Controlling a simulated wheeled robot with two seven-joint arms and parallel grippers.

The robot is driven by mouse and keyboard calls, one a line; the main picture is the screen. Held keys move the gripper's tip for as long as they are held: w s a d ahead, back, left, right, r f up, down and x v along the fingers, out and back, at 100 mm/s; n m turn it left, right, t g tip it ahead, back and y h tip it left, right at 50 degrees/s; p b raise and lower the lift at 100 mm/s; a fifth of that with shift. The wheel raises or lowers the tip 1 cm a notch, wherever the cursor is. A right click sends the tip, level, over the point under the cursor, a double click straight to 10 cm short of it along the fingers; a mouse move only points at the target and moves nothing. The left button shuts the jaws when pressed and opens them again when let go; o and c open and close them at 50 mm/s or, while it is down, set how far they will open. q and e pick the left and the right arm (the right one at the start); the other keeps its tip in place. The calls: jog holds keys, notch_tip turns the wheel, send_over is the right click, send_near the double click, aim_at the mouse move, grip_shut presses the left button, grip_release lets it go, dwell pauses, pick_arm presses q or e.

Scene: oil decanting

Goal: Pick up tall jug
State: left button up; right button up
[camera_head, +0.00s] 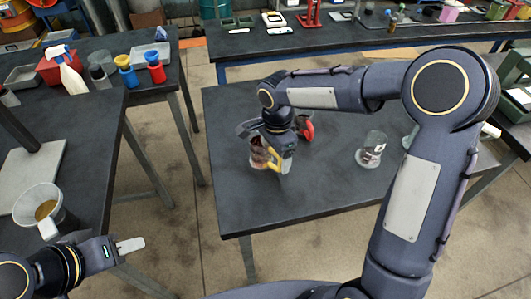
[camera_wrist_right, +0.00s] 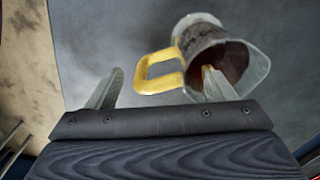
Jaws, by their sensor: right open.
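A clear jug with a yellow handle and dark reddish contents (camera_head: 258,150) stands on the middle table, partly hidden by my right gripper (camera_head: 270,150). In the right wrist view the jug (camera_wrist_right: 203,40) shows its open mouth. Its yellow handle (camera_wrist_right: 155,72) lies between the spread fingers of my open right gripper (camera_wrist_right: 160,82). The right finger overlaps the jug's mouth; I cannot tell whether it touches. A second vessel with a red handle (camera_head: 306,128) stands just behind. My left gripper (camera_head: 130,245) is at the lower left, seen side-on and away from the jugs.
A clear glass vessel (camera_head: 371,148) stands further right on the middle table (camera_head: 235,205). A clear jug with amber contents (camera_head: 42,207) is on the left table, near my left arm. A spray bottle (camera_head: 68,72) and blue and red bottles stand behind. The table's front left is clear.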

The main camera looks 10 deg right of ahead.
jog(key=shift+f, duration=1.4)
jog(key=c, duration=1.4)
